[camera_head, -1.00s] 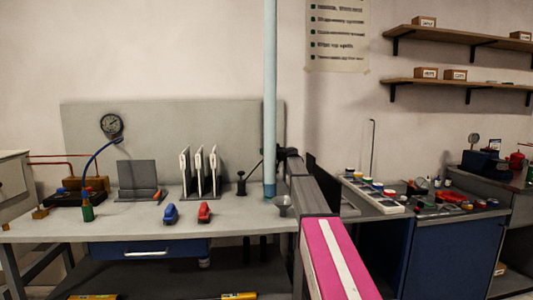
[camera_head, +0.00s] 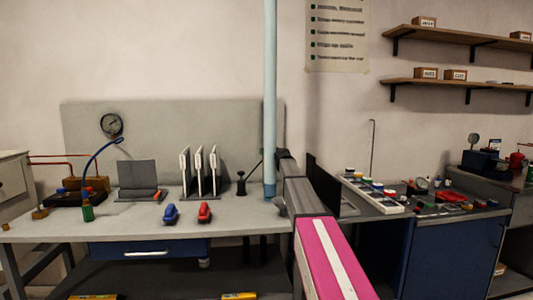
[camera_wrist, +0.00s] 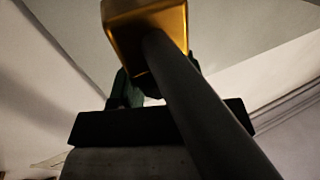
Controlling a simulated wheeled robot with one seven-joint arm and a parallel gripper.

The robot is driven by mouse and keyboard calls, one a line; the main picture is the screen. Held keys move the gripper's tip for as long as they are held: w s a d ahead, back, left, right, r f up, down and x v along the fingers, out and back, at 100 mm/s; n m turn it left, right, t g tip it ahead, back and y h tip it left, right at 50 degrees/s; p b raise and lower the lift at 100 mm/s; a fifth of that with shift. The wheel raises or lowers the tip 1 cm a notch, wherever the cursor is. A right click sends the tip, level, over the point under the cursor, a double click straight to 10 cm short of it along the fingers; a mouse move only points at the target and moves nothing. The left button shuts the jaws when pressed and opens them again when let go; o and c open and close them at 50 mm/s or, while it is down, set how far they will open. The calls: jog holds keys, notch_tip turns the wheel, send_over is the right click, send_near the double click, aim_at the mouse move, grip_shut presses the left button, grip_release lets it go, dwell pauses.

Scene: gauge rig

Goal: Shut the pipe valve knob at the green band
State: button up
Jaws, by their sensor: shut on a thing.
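A pale blue vertical pipe (camera_head: 270,90) stands at the bench's right end, with a darker blue collar at its foot. My gripper (camera_head: 283,154) is small and dark there, just right of the pipe and partly hidden by my arm. In the wrist view, my gripper (camera_wrist: 155,88) has its dark fingers at a brass-coloured block (camera_wrist: 125,30) and is shut on it. A dark rod (camera_wrist: 190,95) runs from the block down across the view, in front of the black palm. I cannot tell whether the block is the valve knob. No green band shows clearly near it.
The bench (camera_head: 140,230) carries a gauge (camera_head: 111,124) with a blue hose, a rack of white plates (camera_head: 198,170), a black post (camera_head: 241,184), and a blue clamp (camera_head: 170,213) and red clamp (camera_head: 204,211). A parts tray (camera_head: 375,190) lies right of my arm.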

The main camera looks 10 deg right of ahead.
jog(key=o, duration=0.9)
jog(key=shift+s, duration=0.1)
jog(key=v, duration=1)
jog(key=shift+s+d, duration=0.2)
jog(key=shift+s, duration=0.1)
jog(key=shift+o, duration=0.2)
